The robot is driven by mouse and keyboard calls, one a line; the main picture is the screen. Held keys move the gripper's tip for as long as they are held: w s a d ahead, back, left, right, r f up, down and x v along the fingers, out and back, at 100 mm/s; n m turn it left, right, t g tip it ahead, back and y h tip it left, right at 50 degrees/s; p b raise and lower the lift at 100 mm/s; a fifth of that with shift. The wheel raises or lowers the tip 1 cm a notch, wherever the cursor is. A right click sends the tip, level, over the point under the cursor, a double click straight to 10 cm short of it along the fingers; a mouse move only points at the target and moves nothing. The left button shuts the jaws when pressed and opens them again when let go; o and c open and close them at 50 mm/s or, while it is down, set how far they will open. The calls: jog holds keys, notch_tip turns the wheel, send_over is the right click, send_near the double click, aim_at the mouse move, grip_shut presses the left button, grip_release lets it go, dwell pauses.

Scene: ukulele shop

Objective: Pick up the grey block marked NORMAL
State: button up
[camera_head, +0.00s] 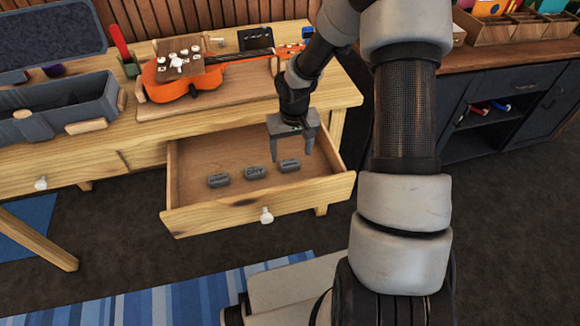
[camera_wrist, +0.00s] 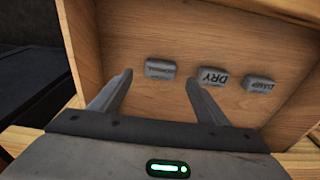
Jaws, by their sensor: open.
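The grey block marked NORMAL (camera_head: 289,166) lies in the open wooden drawer, the rightmost of three small grey blocks in the head view. In the wrist view, this block (camera_wrist: 160,69) is the leftmost, and its lettering is small and hard to read. My gripper (camera_head: 291,156) is open and empty, pointing down over the drawer above that block. In the wrist view, my fingertips (camera_wrist: 158,81) lie to either side of the block's near edge, with nothing between them.
The DRY block (camera_head: 255,172) lies beside it, with the DAMP block (camera_head: 218,180) beyond, both in the drawer (camera_head: 215,222). An orange ukulele (camera_head: 215,80) and an open grey case (camera_head: 65,112) are on the bench above.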

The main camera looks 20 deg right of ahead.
aim_at(290, 163)
jog(key=f, duration=0.1)
jog(key=f+b, duration=0.1)
jog(key=f, duration=0.3)
jog(key=shift+w, duration=0.4)
jog(key=c, duration=1.1)
jog(key=shift+r, duration=0.1)
jog(key=shift+c, duration=0.2)
